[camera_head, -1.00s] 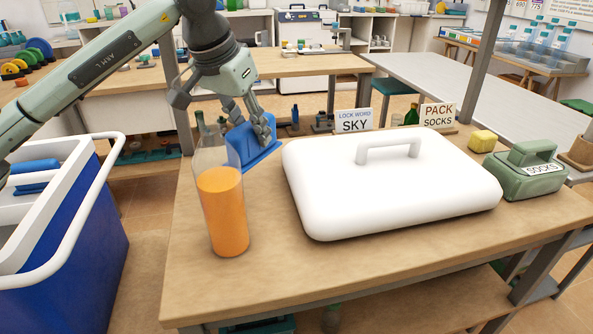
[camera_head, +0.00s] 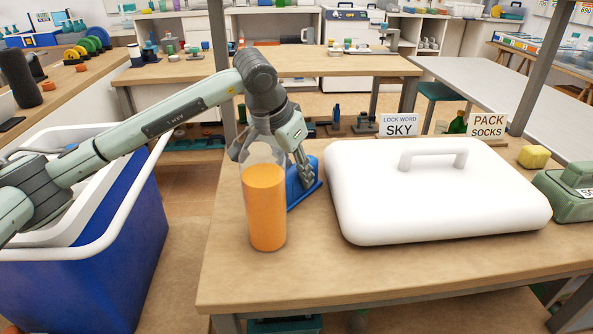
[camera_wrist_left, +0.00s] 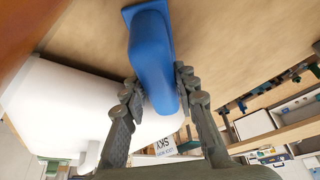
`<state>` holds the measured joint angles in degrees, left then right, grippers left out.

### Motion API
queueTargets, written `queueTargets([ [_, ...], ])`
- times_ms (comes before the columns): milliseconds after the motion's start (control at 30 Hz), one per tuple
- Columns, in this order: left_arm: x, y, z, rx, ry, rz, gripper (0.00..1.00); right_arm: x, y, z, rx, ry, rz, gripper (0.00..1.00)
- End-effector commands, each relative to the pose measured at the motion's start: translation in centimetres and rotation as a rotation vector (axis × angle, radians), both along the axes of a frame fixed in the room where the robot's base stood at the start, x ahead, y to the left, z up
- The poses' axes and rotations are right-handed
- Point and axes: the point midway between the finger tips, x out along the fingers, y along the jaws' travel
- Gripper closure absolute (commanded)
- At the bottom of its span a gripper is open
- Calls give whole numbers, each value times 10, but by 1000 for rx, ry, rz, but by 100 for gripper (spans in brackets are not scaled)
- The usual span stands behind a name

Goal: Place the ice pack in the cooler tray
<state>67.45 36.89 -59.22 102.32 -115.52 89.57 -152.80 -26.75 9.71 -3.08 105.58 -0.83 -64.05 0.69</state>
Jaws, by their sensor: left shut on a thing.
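The blue ice pack (camera_head: 303,192) is at the table's left part, between the orange bottle and the white lid. My left gripper (camera_head: 300,172) is shut on it; in the left wrist view the fingers (camera_wrist_left: 155,97) press both sides of the pack (camera_wrist_left: 150,50). I cannot tell whether the pack touches the table. The cooler (camera_head: 105,265), a blue box with a white rim, stands open at the left. My left arm crosses over it and hides much of its inside, including most of any tray. My right gripper is not in view.
An orange-filled clear bottle (camera_head: 265,208) stands close in front of the pack. A large white lid (camera_head: 435,195) fills the table's middle. Signs (camera_head: 399,125), a yellow block (camera_head: 533,157) and a green case (camera_head: 568,192) are farther right. The table's front left is clear.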

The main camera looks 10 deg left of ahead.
Motion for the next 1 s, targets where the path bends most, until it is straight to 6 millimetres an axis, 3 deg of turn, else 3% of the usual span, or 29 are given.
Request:
queueTargets([
  [133, 0, 0, -2, 0, -1, 1, 100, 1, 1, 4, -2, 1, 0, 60],
  [167, 0, 0, -3, 0, 0, 1, 70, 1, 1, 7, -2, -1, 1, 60],
  [333, 0, 0, -2, 0, 1, 1, 51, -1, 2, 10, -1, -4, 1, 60],
  [733, 0, 0, 3, 0, 1, 1, 51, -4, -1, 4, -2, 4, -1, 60],
  [800, -3, 3, 12, 0, -3, 2, 51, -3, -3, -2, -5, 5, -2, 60],
  [1000, -17, 11, 53, 0, -6, 1, 51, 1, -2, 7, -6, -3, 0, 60],
])
